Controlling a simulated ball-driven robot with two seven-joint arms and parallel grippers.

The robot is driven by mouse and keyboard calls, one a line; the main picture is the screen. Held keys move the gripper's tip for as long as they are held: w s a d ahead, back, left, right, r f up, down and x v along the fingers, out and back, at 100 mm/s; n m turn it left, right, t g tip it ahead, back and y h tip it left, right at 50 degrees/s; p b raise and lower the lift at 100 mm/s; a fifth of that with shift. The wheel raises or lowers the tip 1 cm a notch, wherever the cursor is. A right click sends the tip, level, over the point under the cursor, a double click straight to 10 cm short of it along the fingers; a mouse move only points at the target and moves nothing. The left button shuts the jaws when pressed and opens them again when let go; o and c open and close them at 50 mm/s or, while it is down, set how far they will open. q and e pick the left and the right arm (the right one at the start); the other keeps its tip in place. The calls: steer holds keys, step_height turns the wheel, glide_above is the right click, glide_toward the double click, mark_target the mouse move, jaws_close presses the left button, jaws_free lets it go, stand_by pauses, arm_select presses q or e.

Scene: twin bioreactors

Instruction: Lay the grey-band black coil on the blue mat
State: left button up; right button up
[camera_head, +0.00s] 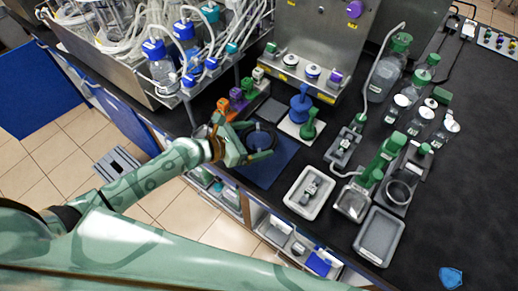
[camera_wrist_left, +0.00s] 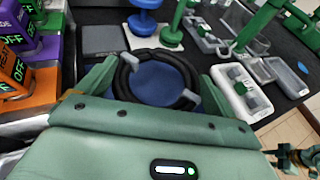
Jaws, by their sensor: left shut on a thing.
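The black coil (camera_wrist_left: 157,53) is a ring with grey bands on its left and right sides. My left gripper (camera_wrist_left: 158,88) is shut on it, with one green finger at each side. In the head view the coil (camera_head: 259,138) is partly hidden by my left gripper (camera_head: 247,146). The blue mat (camera_head: 264,174) lies flat on the dark bench under the coil and shows through the ring in the left wrist view (camera_wrist_left: 157,82). I cannot tell whether the coil touches the mat.
Orange and purple blocks (camera_head: 236,96) stand behind the mat to the left. A blue stand (camera_head: 300,103) and a green stand (camera_head: 309,126) are behind it. A white tray (camera_head: 290,199) with a small part is to the right. The bench's front edge is close.

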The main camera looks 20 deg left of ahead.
arm_select(q)
step_height(320, 180, down, 5)
steer(key=b, duration=0.3)
steer(key=shift+r, duration=0.35)
steer(key=o, duration=0.7)
steer(key=shift+c, duration=0.2)
steer(key=shift+s+a+r+p, duration=0.1)
steer(key=shift+a+p, duration=0.05)
steer(key=shift+p, duration=0.15)
steer(key=v, duration=1.1)
steer(key=shift+s+a, duration=0.2)
steer(key=shift+s, duration=0.05)
